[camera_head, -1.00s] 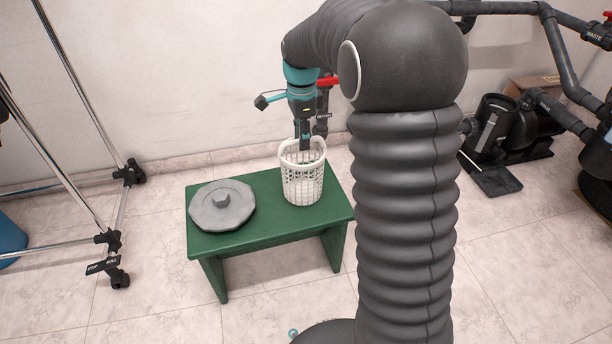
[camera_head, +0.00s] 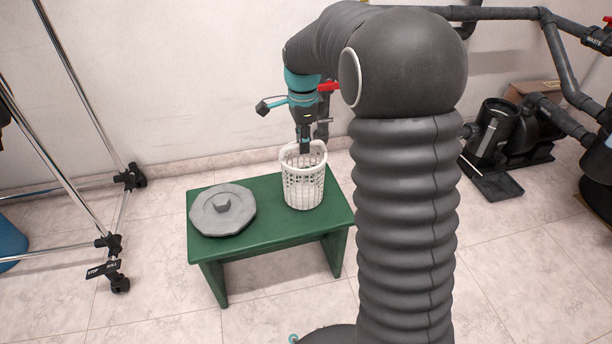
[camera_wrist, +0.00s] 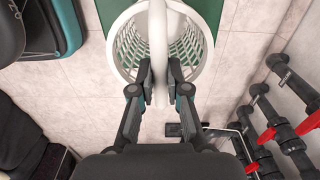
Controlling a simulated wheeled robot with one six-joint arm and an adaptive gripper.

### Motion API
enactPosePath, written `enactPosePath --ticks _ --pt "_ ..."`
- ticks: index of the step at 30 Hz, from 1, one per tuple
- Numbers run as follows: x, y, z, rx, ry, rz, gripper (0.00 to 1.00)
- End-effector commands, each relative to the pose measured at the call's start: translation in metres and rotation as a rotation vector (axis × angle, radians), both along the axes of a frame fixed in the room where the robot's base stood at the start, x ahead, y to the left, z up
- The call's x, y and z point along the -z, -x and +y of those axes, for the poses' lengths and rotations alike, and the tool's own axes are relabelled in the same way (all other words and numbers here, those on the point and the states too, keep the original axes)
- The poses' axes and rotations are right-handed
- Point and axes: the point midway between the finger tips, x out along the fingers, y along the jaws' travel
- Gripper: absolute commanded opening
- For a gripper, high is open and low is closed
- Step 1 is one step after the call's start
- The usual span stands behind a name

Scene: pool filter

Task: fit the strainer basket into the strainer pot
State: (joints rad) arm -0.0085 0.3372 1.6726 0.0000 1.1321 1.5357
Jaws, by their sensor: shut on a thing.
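The white strainer basket (camera_head: 303,190) is upright over the right part of the green bench; I cannot tell whether its bottom touches the bench top. My gripper (camera_head: 305,148) points down at the basket's top. In the wrist view, the fingers of my gripper (camera_wrist: 160,92) are shut on the white handle (camera_wrist: 158,45) that crosses the basket's mouth, and the mesh wall (camera_wrist: 128,48) shows beyond. The dark strainer pot (camera_head: 492,125) stands on the floor at the far right, joined to the pump and pipes, its top seemingly open. Its inside is hidden.
The green bench (camera_head: 265,230) bears a round grey lid (camera_head: 223,212) to the left of the basket. A chrome wheeled rack (camera_head: 118,215) stands at the left. Black pipes (camera_head: 555,60) run above the pump at the right. The floor between bench and pump is partly hidden by my arm.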

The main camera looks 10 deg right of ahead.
Motion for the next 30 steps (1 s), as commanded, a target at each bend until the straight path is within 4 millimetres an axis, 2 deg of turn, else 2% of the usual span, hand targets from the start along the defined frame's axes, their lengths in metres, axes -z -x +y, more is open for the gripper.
enactPosePath --ticks 20,30 --pt "-0.022 0.0 0.0 0.0 0.0 -0.001 0.0" --pt "-0.05 0.0 0.0 0.0 0.0 -0.001 0.0"
